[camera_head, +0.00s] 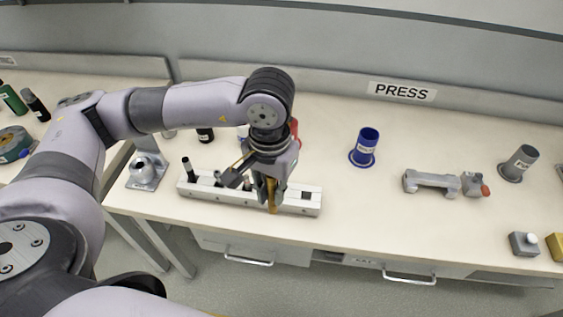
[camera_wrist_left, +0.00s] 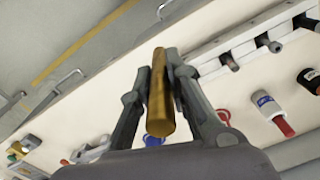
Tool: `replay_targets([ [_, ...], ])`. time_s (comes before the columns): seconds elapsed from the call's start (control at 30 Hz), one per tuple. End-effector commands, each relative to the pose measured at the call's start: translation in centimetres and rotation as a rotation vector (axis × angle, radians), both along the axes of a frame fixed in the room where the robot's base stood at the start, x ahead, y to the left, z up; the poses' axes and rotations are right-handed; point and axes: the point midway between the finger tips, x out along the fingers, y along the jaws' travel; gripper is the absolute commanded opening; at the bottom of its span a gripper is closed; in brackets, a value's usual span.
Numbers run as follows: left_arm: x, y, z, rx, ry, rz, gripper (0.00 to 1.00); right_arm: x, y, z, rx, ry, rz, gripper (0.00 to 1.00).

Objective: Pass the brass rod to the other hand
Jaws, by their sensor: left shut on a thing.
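The brass rod (camera_head: 271,195) is held by my left gripper (camera_head: 268,186), in front of the white rack on the bench. In the left wrist view the brass rod (camera_wrist_left: 160,95) sits between the two fingers of the left gripper (camera_wrist_left: 163,80), which is shut on it. In the head view the rod points downward, and its upper part is hidden by the gripper. My right gripper is not in view.
The white rack (camera_head: 235,196) with dark pegs lies right behind the rod. A grey stand (camera_head: 145,172) is left of it. A blue cup (camera_head: 364,148), a grey fixture (camera_head: 432,182) and a grey tube (camera_head: 518,163) stand to the right. The front middle of the bench is clear.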

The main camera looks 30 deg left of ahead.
Motion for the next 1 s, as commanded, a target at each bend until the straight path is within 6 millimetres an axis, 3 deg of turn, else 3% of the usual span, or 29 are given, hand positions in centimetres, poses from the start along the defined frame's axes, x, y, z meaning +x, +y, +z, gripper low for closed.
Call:
replay_targets([
  [0.4, 2.6, -8.5, 6.6, -0.001, -0.009, -0.396, 0.0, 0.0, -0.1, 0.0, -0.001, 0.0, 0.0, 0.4],
  [0.6, 3.5, -11.2, 8.7, 0.0, -0.008, -0.528, 0.0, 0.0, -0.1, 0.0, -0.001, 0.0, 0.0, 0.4],
  [0.8, 4.0, -12.4, 9.0, 0.0, -0.005, -0.6, 0.0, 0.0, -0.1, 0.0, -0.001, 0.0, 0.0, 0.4],
  [1.0, 5.4, -13.9, 7.1, 0.0, -0.003, -0.747, 0.0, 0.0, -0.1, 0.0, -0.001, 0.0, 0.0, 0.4],
])
